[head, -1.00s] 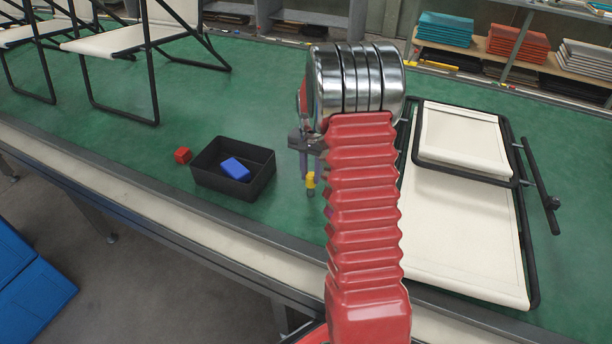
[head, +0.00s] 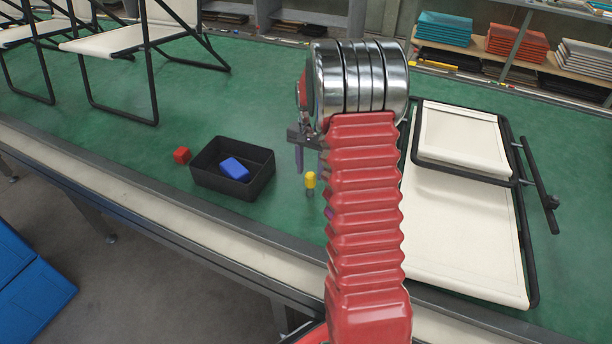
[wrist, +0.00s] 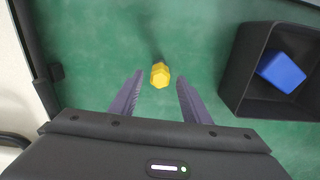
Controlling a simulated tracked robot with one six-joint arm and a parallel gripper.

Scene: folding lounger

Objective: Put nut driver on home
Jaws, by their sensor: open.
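The nut driver (head: 310,182) appears as a yellow-topped piece standing on the green bench, right of the black bin. In the wrist view, its yellow hexagonal end (wrist: 160,75) points up toward the camera and its lower part is hidden. My gripper (wrist: 160,84) is open, its two purple-grey fingers on either side of the yellow end with gaps on both sides. In the head view, my gripper's jaws (head: 308,153) hang above the nut driver, partly hidden by my red arm. I cannot tell which place is the home.
A black bin (head: 205,180) holds a blue block (head: 235,168). A red block (head: 182,155) lies left of it. A folded cream lounger (head: 460,235) with a black frame lies to the right. Lounger frames (head: 130,40) stand at the back left. Green bench beyond the bin is clear.

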